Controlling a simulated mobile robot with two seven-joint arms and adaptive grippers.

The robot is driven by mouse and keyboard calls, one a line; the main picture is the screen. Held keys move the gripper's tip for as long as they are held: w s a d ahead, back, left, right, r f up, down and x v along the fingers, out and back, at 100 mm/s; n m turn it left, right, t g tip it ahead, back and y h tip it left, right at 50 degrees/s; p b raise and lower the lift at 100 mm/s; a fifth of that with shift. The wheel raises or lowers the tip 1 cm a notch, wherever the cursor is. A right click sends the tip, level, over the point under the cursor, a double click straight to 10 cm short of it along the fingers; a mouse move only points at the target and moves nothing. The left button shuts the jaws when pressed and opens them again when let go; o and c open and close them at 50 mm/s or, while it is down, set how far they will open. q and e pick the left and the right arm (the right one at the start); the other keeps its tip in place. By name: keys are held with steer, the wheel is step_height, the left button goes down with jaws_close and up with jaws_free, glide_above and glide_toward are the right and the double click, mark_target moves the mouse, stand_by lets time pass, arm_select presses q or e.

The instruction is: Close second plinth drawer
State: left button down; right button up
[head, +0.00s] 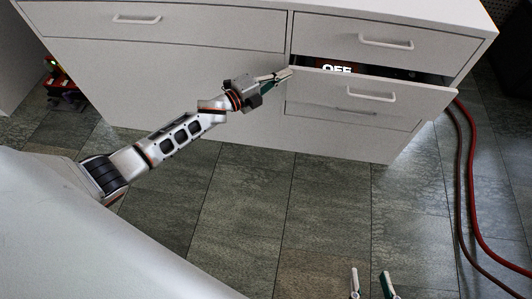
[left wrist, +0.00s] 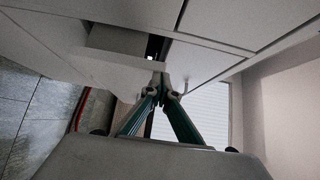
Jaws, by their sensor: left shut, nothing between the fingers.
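The second plinth drawer (head: 420,96) is in the right column of the white cabinet, under a top drawer. It stands pulled out, with a dark gap above its front and a lit "OFF" sign (head: 337,68) partly showing inside. Its bar handle (head: 365,95) is on the front. My left gripper (head: 288,74) is shut and empty, with its fingertips at the left upper corner of the drawer front; I cannot tell if they touch it. The closed fingertips also show in the left wrist view (left wrist: 159,80) close to the cabinet fronts. My right gripper (head: 370,272) is open and empty, low over the floor.
The top right drawer (head: 340,33) and the wide left drawer (head: 200,30) are closed. A lower front (head: 345,113) shows beneath the open drawer. Red hoses (head: 470,190) run along the floor at right. The tiled floor (head: 240,210) before the cabinet is clear.

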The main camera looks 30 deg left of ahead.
arm_select(q)
steer(key=shift+w+a, duration=0.3)
steer(key=shift+w, duration=0.6)
arm_select(e)
steer(key=shift+w+a+r, duration=0.15)
steer(key=shift+w+r, duration=0.05)
steer(key=shift+w, duration=0.3)
arm_select(q)
steer(key=shift+s, duration=0.1)
